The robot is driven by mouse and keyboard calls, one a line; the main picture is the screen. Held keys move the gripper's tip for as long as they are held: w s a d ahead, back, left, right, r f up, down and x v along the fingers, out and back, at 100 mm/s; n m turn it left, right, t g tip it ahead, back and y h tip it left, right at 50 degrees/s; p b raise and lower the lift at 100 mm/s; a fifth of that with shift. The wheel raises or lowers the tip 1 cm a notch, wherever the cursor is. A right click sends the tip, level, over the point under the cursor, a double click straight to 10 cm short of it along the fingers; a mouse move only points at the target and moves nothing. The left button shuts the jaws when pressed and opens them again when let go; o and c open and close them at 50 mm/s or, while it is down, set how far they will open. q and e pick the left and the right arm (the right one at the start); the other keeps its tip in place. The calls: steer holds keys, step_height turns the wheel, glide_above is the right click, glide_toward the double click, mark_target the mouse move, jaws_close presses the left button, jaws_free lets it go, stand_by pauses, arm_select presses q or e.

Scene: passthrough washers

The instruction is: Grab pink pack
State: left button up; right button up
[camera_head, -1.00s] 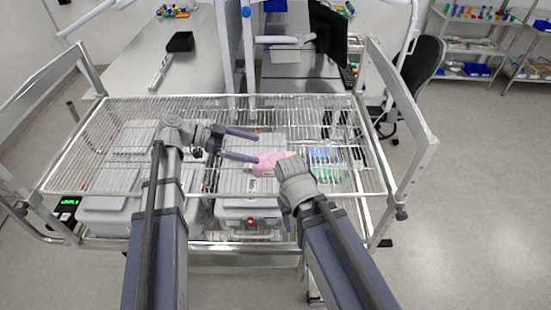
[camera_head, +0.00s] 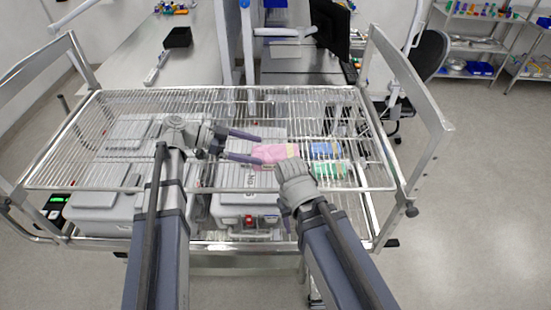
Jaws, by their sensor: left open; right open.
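The pink pack (camera_head: 276,152) lies on the wire rack (camera_head: 120,97) of the cart, right of its middle. My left gripper (camera_head: 258,148) is open, its two dark fingers pointing right. Its lower fingertip is at the left edge of the pack in the picture; I cannot tell whether it touches. My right gripper (camera_head: 286,205) is just below and right of the pack, and its fingers are largely hidden behind its own wrist.
A blue pack (camera_head: 325,150) and a green pack (camera_head: 329,171) lie right of the pink one. Grey boxes (camera_head: 100,208) stand beneath the rack. Metal side frames (camera_head: 408,90) rise at both ends of the cart. A desk with a black tray (camera_head: 178,37) is behind.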

mark_target(272, 152)
arm_select(q)
steer(key=shift+r+b+x, duration=0.2)
steer(key=shift+b+x, duration=0.25)
steer(key=shift+x, duration=1.3)
steer(key=shift+r+b+x, duration=0.2)
steer(key=shift+b+x, duration=0.2)
steer(key=shift+x, duration=1.35)
steer(key=shift+s+d, duration=0.15)
steer(key=shift+c, duration=0.4)
steer(key=c, duration=1.3)
steer(key=shift+o, duration=0.2)
steer(key=shift+r, duration=0.1)
step_height(272, 152, up, 10)
steer(key=p, duration=1)
